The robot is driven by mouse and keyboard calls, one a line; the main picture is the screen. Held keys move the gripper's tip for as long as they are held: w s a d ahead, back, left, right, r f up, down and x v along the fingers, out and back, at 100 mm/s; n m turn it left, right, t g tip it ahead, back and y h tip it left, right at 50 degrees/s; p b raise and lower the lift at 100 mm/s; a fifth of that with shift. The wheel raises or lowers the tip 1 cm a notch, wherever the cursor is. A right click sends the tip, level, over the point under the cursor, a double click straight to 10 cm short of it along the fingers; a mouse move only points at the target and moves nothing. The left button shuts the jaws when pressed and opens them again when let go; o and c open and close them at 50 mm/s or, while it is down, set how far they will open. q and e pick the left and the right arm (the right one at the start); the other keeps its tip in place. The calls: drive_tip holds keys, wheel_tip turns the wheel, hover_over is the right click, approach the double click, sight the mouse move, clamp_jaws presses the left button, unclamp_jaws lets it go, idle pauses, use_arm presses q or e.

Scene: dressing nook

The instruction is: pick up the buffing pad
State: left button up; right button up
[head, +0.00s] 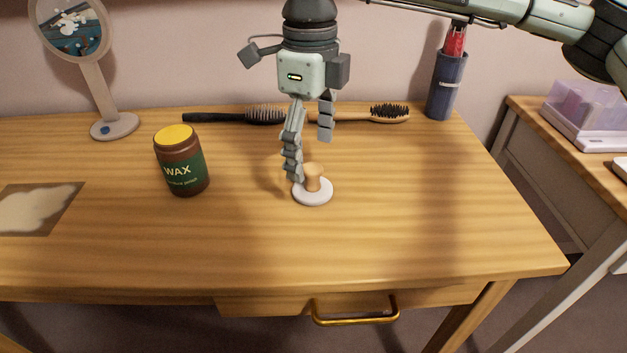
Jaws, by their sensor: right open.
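The buffing pad (313,190) lies on the wooden table, a white round disc with a tan wooden knob on top. My right gripper (309,158) points down above the table, its jaws open. One finger reaches low at the left side of the knob and overlaps it closely in the picture; I cannot tell if they touch. The other finger hangs higher, above and behind the knob. The pad rests flat and nothing grips it. My left gripper is not in view.
A brown wax jar (182,162) with a yellow lid stands left of the pad. Behind lie a black brush (235,117) and a wooden brush (383,114). A mirror (101,88), a dark holder (446,87) and a stained sheet (38,207) are around. The table's front right is clear.

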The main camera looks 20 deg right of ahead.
sight(313, 167)
wheel_tip(313, 167, down, 6)
drive_tip(key=shift+d+r+p, duration=0.1)
drive_tip(key=shift+p, duration=0.25)
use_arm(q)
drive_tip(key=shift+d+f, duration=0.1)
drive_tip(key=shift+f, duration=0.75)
use_arm(e)
drive_tip(key=c, duration=1.1)
